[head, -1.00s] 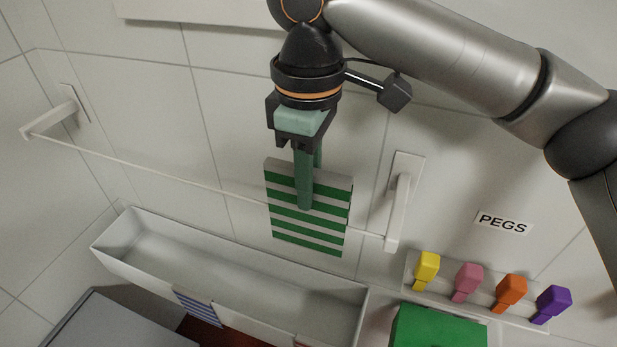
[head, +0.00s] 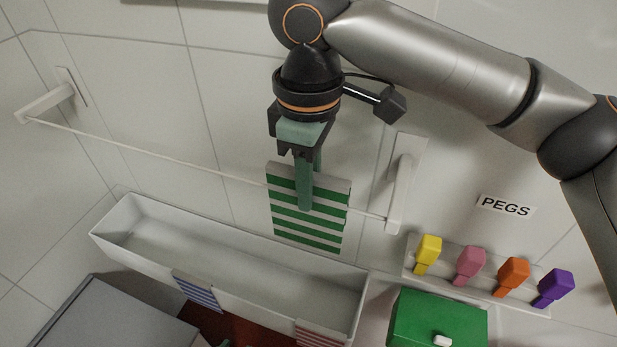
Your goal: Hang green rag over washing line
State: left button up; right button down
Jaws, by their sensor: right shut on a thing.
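The green rag (head: 308,232) has green and white stripes and hangs flat and upright at the right part of the washing line. The thin white washing line (head: 150,156) runs between two white wall brackets, and the rag hides a stretch of it. I cannot tell whether the rag is folded over the line or only in front of it. My right gripper (head: 305,207) points down, shut on the rag, with its green fingers reaching over the rag's upper middle. My left gripper is not in view.
Line brackets stand at left (head: 48,102) and right (head: 401,190), the right one close beside the rag. A long white trough (head: 225,262) is below. A peg rack (head: 480,288) holds yellow, pink, orange and purple pegs. A green box (head: 438,318) stands at lower right.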

jog(key=shift+f+b, duration=0.45)
jog(key=shift+f, duration=1.45)
jog(key=c, duration=0.8)
grip_release()
jog(key=shift+o, duration=0.2)
